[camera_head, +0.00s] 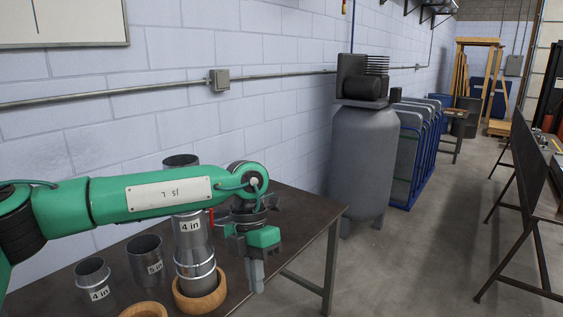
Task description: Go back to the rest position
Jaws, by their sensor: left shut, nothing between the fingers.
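My left arm comes in from the left across the table. Its left gripper (257,276) points down near the table's right part, with its fingers together and nothing between them. It is just right of a metal duct stack (192,250) marked "4 in", which stands upright in a wooden ring (200,301). My right gripper is not in view.
A duct marked "4 in" (93,282) and one marked "5 in" (146,260) stand on the dark table (315,207). A second wooden ring (144,310) is at the bottom edge. A grey compressor tank (361,165) stands beyond the table.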

